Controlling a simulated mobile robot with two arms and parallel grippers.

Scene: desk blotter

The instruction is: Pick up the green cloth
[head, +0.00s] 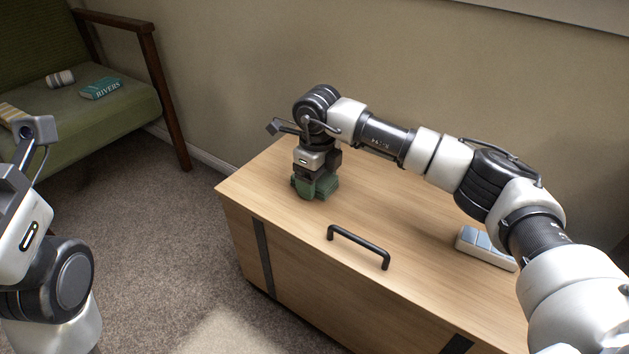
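The green cloth (325,188) lies bunched in a small heap on the wooden top of a chest, near its far left end. My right gripper (316,174) points down right over the cloth, with its fingertips at or in the folds. The fingers are largely hidden by the cloth and the gripper body, so I cannot tell whether they are closed on it. The cloth appears to rest on the wood. My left gripper (14,190) is at the left edge, away from the chest and partly cut off by the frame; its finger opening does not show.
The wooden chest (270,195) has a black bar handle (358,246) near its front edge. A pale block with blue-grey panels (482,245) lies at the right, near my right arm. A green armchair (60,115) holding a teal book (101,88) and a striped roll (60,79) stands at the left.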

